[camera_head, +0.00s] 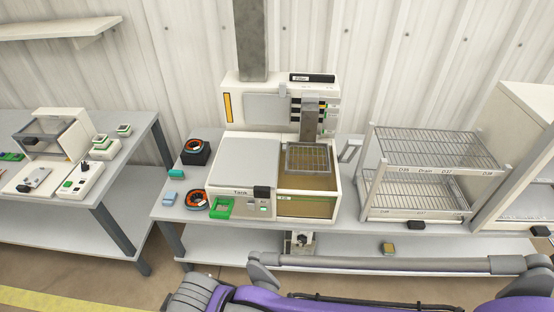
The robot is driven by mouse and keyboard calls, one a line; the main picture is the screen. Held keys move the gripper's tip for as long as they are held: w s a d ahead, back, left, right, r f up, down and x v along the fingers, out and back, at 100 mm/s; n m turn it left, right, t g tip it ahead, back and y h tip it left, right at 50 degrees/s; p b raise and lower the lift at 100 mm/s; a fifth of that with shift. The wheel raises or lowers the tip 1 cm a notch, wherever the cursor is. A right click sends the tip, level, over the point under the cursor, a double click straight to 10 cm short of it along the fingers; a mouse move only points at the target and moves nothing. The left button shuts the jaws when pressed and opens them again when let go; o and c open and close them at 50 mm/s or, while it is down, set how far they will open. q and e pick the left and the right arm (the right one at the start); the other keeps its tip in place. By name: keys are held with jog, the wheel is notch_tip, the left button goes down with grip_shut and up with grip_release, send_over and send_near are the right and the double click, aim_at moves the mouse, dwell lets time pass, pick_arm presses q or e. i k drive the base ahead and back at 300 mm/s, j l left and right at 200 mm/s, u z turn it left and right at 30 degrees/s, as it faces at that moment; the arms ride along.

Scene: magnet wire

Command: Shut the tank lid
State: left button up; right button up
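The tank machine (228,188) stands on the middle bench. A flat pale grey panel, apparently the tank lid (243,160), lies level over its left part. A black block (262,192) sits at the panel's front right corner, near the "Tank" label. Right of the panel, the tank (307,205) is uncovered and shows brownish contents. A wire basket (307,158) hangs at the opening below a grey vertical bracket (310,120). Purple and grey parts of my arms cross the bottom edge. I cannot make out either gripper.
A wire drain rack (365,190) stands close on the tank's right, with a white cabinet beyond. Orange-and-black coils (195,200) and a green tray (222,208) sit at the left. A separate bench (120,175) holds small devices.

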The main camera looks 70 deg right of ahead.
aim_at(241, 162)
jog(key=l+z, duration=0.1)
jog(key=z, duration=2.1)
jog(key=i+j+u, duration=0.15)
jog(key=i+u, duration=0.6)
jog(key=i, duration=0.15)
